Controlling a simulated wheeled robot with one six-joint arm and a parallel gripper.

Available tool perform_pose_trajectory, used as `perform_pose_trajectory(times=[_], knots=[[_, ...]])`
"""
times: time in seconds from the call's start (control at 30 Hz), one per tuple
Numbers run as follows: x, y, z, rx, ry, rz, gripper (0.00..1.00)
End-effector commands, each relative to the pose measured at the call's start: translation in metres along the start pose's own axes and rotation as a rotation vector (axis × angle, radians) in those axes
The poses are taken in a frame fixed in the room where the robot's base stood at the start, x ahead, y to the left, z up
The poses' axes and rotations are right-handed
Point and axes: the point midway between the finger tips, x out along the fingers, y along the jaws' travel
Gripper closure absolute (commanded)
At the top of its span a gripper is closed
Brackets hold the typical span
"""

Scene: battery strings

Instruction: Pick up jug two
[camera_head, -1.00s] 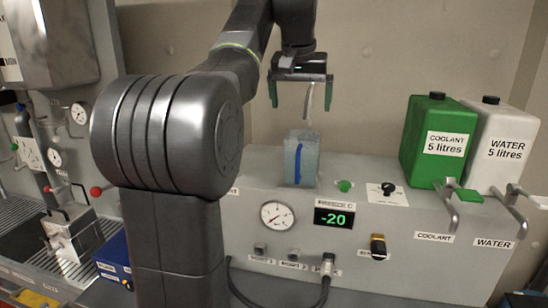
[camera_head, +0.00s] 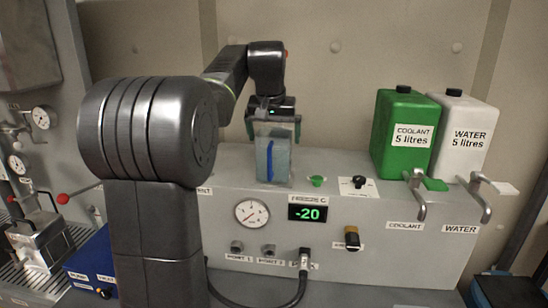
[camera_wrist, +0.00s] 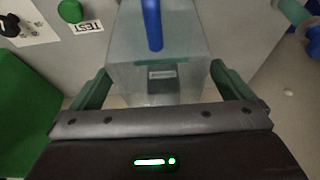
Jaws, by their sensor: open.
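A clear, box-shaped jug (camera_head: 282,165) with a blue upright stripe stands on top of the grey bench unit. I cannot read a number on it, so I cannot tell from a label whether it is jug two. My gripper (camera_head: 274,130) is above it, pointing down, with its green fingers on either side of its upper part. In the wrist view the jug (camera_wrist: 180,50) lies between the two open fingers (camera_wrist: 160,75). A small dark label shows through its wall. I cannot tell whether either finger touches it.
A green coolant container (camera_head: 403,125) and a white water container (camera_head: 465,135) stand to the right, with taps below them. A green knob (camera_head: 317,181) and a black knob (camera_head: 359,182) are close to the jug's right. A display (camera_head: 308,212) reads -20.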

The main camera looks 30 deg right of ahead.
Motion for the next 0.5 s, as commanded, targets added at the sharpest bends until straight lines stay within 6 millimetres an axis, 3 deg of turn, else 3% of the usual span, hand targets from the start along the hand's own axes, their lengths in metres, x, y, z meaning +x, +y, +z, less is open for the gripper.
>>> perform_pose_trajectory(times=[0.33, 0.5], knots=[[0.0111, 0.0001, 0.0005, 0.000, 0.001, 0.000, 0.00], [0.0110, 0.0001, 0.0005, 0.000, 0.001, 0.000, 0.31]])
